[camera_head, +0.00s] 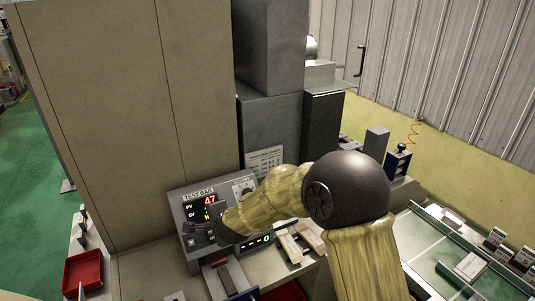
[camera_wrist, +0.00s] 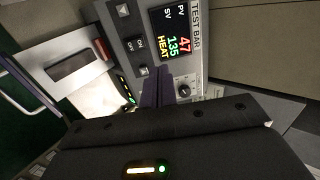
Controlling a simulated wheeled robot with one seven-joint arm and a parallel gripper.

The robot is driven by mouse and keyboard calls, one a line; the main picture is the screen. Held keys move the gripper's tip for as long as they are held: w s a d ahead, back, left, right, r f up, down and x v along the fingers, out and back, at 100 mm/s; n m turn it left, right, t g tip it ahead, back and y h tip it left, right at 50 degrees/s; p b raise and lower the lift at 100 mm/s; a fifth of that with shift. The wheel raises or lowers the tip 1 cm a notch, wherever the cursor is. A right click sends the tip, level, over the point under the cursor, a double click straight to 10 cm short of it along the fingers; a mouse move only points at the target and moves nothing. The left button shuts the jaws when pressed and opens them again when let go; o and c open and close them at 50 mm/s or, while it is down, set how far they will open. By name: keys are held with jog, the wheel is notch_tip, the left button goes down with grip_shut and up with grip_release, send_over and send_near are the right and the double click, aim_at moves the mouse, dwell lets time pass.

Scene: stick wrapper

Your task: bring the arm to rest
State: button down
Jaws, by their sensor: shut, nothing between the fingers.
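My gripper (camera_wrist: 158,88) shows in the wrist view with its two dark purple fingers together and nothing between them. The fingers stand in front of the grey control panel (camera_wrist: 134,36), beside its buttons and knob. I cannot tell whether they touch it. The panel is labelled TEST BAR, and its display (camera_wrist: 173,32) reads PV 47, SV 135 and HEAT. In the head view my arm (camera_head: 275,195), in a yellowish cover, bends across the scene to the same panel (camera_head: 185,220).
A tall beige cabinet (camera_head: 110,120) and a grey machine column (camera_head: 270,50) stand behind the panel. A red tray (camera_head: 83,272) lies at the lower left. Small blocks (camera_head: 290,246) lie beside the panel. A green-topped bench (camera_head: 425,245) with boxes is at the right.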

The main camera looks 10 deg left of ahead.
jog(key=s+d+r+n+g+h, duration=0.1)
jog(key=d+n+h, duration=0.15)
jog(key=d, duration=0.95)
jog(key=s+d+n+h, duration=0.1)
jog(key=d+n, duration=0.3)
jog(key=d, duration=0.7)
jog(key=s+d+n+g+h, duration=0.1)
jog(key=s+d+g, duration=0.1)
jog(key=s+d, duration=0.5)
jog(key=s+d+n+g+h, duration=0.2)
jog(key=s+d, duration=0.5)
jog(key=d, duration=0.5)
jog(key=shift+s+d+f, duration=0.2)
jog(key=shift+s+f, duration=0.15)
jog(key=shift+f, duration=0.05)
jog(key=shift+n, duration=0.25)
